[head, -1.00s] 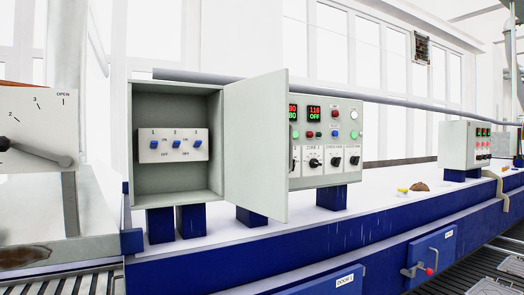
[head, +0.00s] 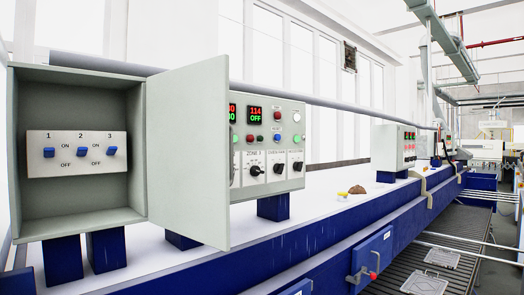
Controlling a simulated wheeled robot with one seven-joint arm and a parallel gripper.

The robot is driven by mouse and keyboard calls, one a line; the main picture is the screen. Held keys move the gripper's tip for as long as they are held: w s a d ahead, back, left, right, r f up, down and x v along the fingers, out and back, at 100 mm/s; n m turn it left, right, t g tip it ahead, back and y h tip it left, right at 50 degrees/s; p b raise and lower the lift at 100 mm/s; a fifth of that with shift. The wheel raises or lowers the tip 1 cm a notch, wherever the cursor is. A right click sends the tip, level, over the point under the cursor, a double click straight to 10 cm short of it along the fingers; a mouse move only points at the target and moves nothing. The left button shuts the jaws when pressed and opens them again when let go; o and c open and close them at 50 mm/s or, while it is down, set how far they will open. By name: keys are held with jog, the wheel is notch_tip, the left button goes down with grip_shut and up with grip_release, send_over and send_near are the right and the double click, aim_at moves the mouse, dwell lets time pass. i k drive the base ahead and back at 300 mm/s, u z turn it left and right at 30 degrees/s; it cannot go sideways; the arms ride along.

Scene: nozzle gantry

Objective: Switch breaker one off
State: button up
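Breaker one (head: 48,152) is the leftmost of three blue toggles on a white panel (head: 98,170) inside an open grey box. The labels 1, 2 and 3 stand above the toggles, with ON and OFF printed between them. The toggles of breaker two (head: 82,151) and breaker three (head: 111,150) sit at about the same height as breaker one, near the ON label. The box door (head: 188,150) stands open to the right. My gripper is not in view.
A control panel (head: 266,150) with lit displays and knobs stands right of the door, partly hidden by it. The box stands on blue supports on a long white-topped blue bench (head: 320,212). The grated floor (head: 400,270) lies at lower right.

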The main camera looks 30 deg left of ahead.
aim_at(48, 152)
jog(key=z, duration=0.6)
jog(key=i, duration=2)
jog(key=u, duration=3.9)
